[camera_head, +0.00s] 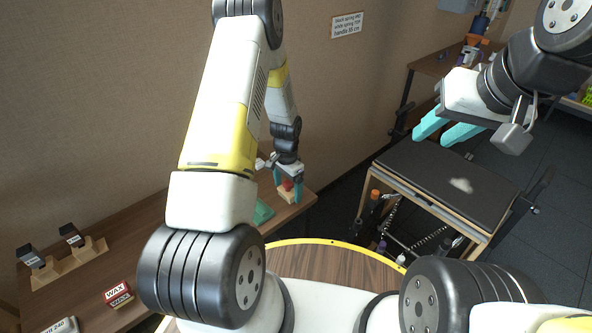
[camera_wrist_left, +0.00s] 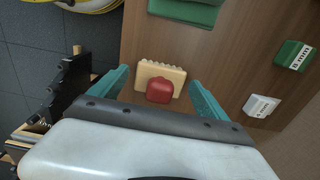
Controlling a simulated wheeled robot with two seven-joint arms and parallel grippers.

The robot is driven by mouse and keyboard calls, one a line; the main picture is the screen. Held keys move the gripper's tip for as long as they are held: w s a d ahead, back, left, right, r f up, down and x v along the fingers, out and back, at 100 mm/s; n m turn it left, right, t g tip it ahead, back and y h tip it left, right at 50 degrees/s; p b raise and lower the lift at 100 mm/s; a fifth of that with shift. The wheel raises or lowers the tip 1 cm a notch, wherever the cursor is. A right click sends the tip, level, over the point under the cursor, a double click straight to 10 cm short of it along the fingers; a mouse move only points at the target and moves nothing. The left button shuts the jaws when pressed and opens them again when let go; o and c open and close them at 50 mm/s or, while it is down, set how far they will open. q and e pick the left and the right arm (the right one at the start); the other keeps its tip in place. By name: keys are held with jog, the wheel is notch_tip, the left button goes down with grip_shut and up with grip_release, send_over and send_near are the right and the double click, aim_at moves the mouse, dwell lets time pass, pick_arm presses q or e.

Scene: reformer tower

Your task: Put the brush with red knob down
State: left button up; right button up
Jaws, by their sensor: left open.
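The brush with red knob shows in the left wrist view as a pale tan block with a toothed edge (camera_wrist_left: 147,70) and a rounded red knob (camera_wrist_left: 159,90). It appears to rest on the wooden tabletop (camera_wrist_left: 235,65). My left gripper (camera_wrist_left: 157,80) is open, with one teal finger on each side of the brush and a small gap to it. In the head view my left gripper (camera_head: 288,187) is low over the far end of the wall table, around the brush (camera_head: 287,196). My right gripper (camera_head: 437,133) is open and empty above the padded bench.
Green blocks (camera_wrist_left: 293,54) and a white block (camera_wrist_left: 260,105) lie on the table near the brush. A wax box (camera_head: 118,293) and a wooden stand (camera_head: 75,259) are nearer on the left. The black padded bench (camera_head: 440,180) stands right of the table, across a floor gap.

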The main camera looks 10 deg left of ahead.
aim_at(288, 182)
pick_arm(q)
notch_tip(288, 182, up, 10)
jog(key=shift+r, duration=0.2)
jog(key=s+r+n+t, duration=0.1)
jog(key=s+r+n, duration=0.1)
jog(key=s+r, duration=0.5)
jog(key=s+d+r+n+t+h, duration=0.1)
jog(key=s+r+t, duration=0.15)
jog(key=r, duration=0.95)
jog(key=s+r+n+t, duration=0.1)
jog(key=s+r+n, duration=0.1)
jog(key=s+r, duration=0.5)
jog(key=s+d+r+n+t+h, duration=0.1)
jog(key=s+r+n, duration=0.1)
jog(key=s+r, duration=0.4)
jog(key=shift+s+d+t, duration=0.15)
jog(key=shift+s+t, duration=0.2)
jog(key=shift+s, duration=0.5)
jog(key=shift+o, duration=0.2)
jog(key=shift+r, duration=0.1)
jog(key=shift+o, duration=0.2)
jog(key=shift+w, duration=0.1)
